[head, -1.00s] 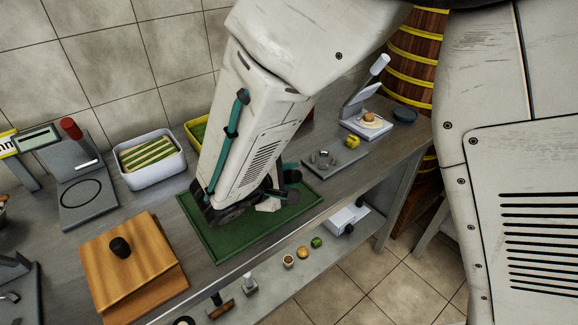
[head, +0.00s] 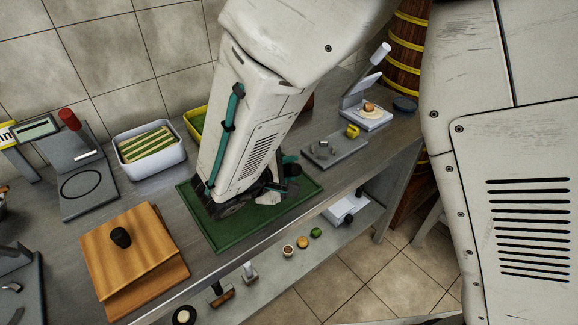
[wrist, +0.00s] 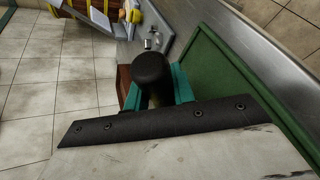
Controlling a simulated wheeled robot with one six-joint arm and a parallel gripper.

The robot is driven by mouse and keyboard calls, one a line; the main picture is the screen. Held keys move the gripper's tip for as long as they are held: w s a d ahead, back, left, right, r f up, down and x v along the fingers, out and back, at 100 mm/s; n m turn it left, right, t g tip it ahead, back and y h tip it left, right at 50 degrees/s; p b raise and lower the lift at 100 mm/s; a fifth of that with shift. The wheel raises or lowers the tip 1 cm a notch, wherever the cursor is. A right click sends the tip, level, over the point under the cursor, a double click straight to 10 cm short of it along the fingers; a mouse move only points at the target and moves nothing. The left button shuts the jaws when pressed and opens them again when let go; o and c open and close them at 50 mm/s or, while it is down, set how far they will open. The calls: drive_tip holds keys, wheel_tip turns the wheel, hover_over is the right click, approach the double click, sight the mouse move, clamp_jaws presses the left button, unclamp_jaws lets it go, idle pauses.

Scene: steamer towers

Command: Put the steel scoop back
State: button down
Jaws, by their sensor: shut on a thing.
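My gripper (head: 278,188) is low over the green tray (head: 225,240), with my arm covering much of it in the head view. In the wrist view my teal fingers (wrist: 156,97) are closed around a dark, rounded handle end (wrist: 152,68), which I take to be the steel scoop. The rest of the scoop is hidden, so I cannot tell whether it touches the tray. The green tray (wrist: 235,65) lies to the right of my fingers in the wrist view.
A wooden lid with a black knob (head: 150,265) is left of the tray. A white bin (head: 138,162) and a scale (head: 85,190) stand behind. A grey block with metal cups (head: 345,150) and a press (head: 370,115) are to the right. A lower shelf (head: 280,275) holds small items.

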drive_tip(key=shift+f, duration=0.2)
drive_tip(key=c, duration=1.1)
unclamp_jaws()
drive_tip(key=v, duration=0.8)
drive_tip(key=shift+v, duration=2.15)
